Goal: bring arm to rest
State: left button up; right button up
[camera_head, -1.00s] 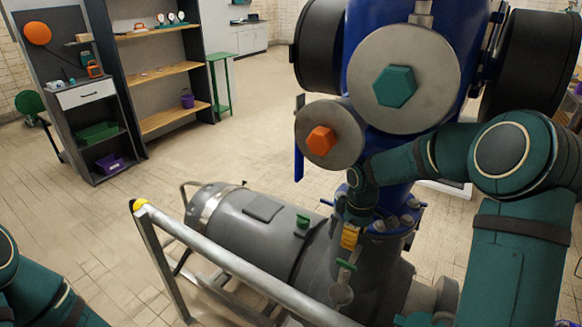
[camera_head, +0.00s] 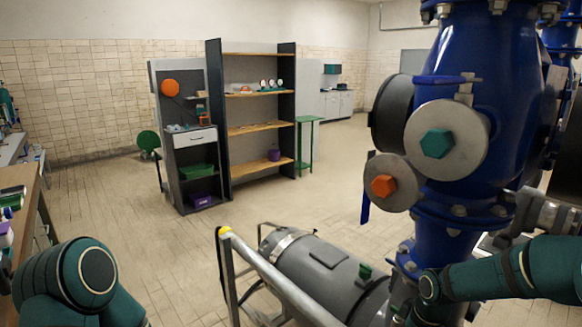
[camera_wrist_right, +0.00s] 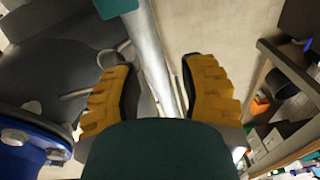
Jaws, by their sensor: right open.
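My right arm (camera_head: 540,270) comes in from the right edge in the head view, in front of the blue pipe, with its wrist low near the grey pump. The right gripper is not clear in the head view. In the right wrist view, the yellow fingers of my right gripper (camera_wrist_right: 158,68) are spread apart, with nothing held between them. A metal rail (camera_wrist_right: 150,50) shows beyond the gap; I cannot tell how far away. My left arm (camera_head: 75,280) is bent at the lower left in the head view; its gripper is out of view.
The blue pipe (camera_head: 465,60) has discs with a green bolt (camera_head: 437,144) and an orange bolt (camera_head: 384,186). The grey pump (camera_head: 325,265) and guard rail (camera_head: 270,280) stand below. Shelves (camera_head: 260,128) are at the back; a workbench (camera_head: 35,215) is left. The middle floor is open.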

jog(key=s+a+f+m+y, duration=0.2)
jog(key=a+f, duration=0.5)
jog(key=a, duration=0.1)
pick_arm(q)
jog(key=shift+w+f, duration=0.2)
jog(key=shift+w, duration=0.3)
jog(key=shift+c, duration=1.3)
jog(key=shift+r, duration=0.1)
pick_arm(e)
jog(key=s+a+f+m+t, duration=0.1)
jog(key=s+a+f+m, duration=0.5)
jog(key=s, duration=0.7)
jog(key=a+f, duration=0.2)
jog(key=a, duration=0.1)
jog(key=shift+s+a+m, duration=0.15)
jog(key=shift+a+m, duration=0.25)
